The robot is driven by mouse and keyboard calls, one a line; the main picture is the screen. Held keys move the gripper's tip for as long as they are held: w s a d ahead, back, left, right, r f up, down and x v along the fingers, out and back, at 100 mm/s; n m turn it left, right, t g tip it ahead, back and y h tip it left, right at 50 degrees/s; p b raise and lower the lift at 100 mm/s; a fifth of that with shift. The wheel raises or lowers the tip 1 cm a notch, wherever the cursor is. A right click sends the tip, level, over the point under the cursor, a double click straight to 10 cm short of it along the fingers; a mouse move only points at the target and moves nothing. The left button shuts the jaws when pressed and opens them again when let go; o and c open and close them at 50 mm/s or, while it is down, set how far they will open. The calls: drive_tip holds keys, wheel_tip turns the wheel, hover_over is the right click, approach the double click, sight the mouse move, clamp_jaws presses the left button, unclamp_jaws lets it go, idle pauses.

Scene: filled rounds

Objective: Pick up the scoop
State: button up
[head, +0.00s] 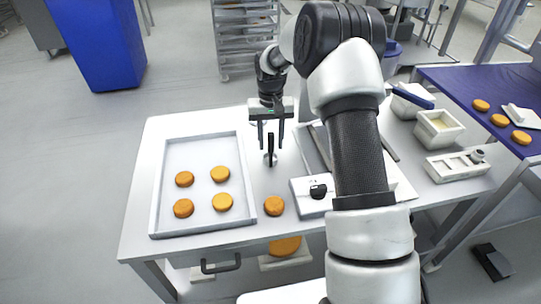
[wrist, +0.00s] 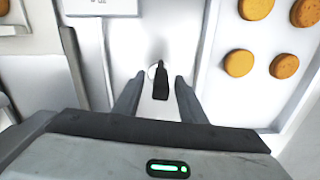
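The scoop (head: 270,152) has a dark upright-looking handle and a small pale round end, and lies on the white table (head: 140,225) right of the tray. In the wrist view the scoop's black handle (wrist: 160,84) shows in the gap between the fingers. My gripper (head: 270,143) points down over the scoop. In the wrist view my gripper (wrist: 156,85) is open, with clear space on both sides of the handle. I cannot tell how far the fingertips are above the table.
A shallow tray (head: 157,190) with several orange rounds is left of the scoop. A loose round (head: 274,206) lies near the front edge. A white scale-like box (head: 302,200) sits to the right. White bins (head: 440,130) stand beyond my arm, beside a blue-topped table (head: 470,82).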

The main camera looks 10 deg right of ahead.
drive_tip(key=shift+f, duration=0.4)
clamp_jaws()
drive_tip(key=shift+r, duration=0.1)
wheel_tip(320, 180, up, 10)
drive_tip(key=shift+p, duration=0.35)
